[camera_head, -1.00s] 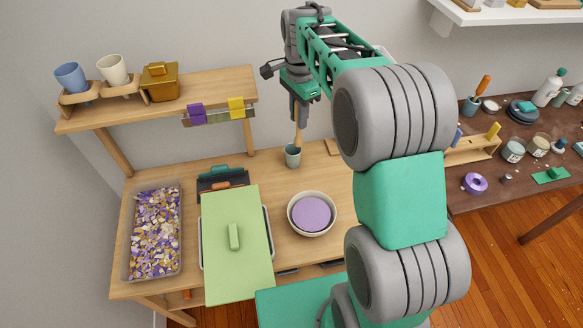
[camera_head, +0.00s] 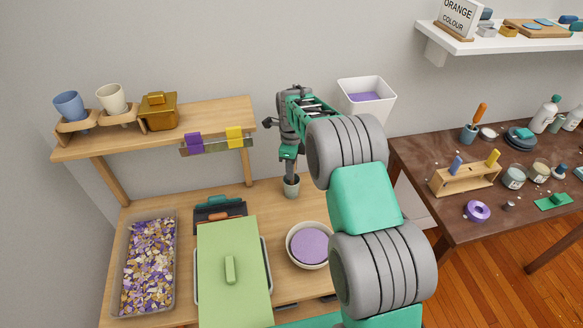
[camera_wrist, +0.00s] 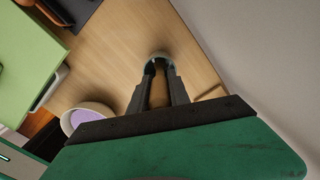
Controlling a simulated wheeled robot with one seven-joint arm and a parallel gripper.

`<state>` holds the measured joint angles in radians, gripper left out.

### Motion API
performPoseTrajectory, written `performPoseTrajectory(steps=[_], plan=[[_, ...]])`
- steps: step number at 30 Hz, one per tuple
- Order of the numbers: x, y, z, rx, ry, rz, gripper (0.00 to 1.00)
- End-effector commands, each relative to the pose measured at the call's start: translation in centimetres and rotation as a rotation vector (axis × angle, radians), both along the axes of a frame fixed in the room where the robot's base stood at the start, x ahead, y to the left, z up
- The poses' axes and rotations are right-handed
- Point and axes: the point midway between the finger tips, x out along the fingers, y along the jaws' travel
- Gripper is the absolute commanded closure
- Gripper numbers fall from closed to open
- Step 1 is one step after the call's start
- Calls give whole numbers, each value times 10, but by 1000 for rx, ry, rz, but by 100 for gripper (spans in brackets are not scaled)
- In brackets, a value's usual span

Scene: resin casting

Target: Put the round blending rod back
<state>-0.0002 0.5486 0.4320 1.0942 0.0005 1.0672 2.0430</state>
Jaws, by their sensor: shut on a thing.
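My gripper (camera_head: 290,177) is pointed down at a small grey-green cup (camera_head: 292,189) on the wooden bench, and its fingertips are at the cup's rim. In the wrist view my gripper (camera_wrist: 158,75) is shut on a wooden rod (camera_wrist: 158,94), which runs between the two dark fingers toward the cup (camera_wrist: 158,57). The rod's lower end is hidden by the fingers and the cup, so I cannot tell how deep it sits. In the head view the fingers hide the rod.
A cream bowl with purple contents (camera_head: 309,245) stands in front right of the cup. A green lid with a handle (camera_head: 224,280) and a tray of coloured chips (camera_head: 150,262) lie left. A raised wooden shelf (camera_head: 205,119) stands behind, left of my arm.

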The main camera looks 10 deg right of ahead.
Motion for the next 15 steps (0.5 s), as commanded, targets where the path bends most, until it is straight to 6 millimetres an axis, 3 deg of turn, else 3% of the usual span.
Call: performPoseTrajectory(steps=[8,9,15], plan=[[0,0,-4,0,0,1,100],[0,0,-3,0,-1,1,76],[0,0,-3,0,0,1,59]])
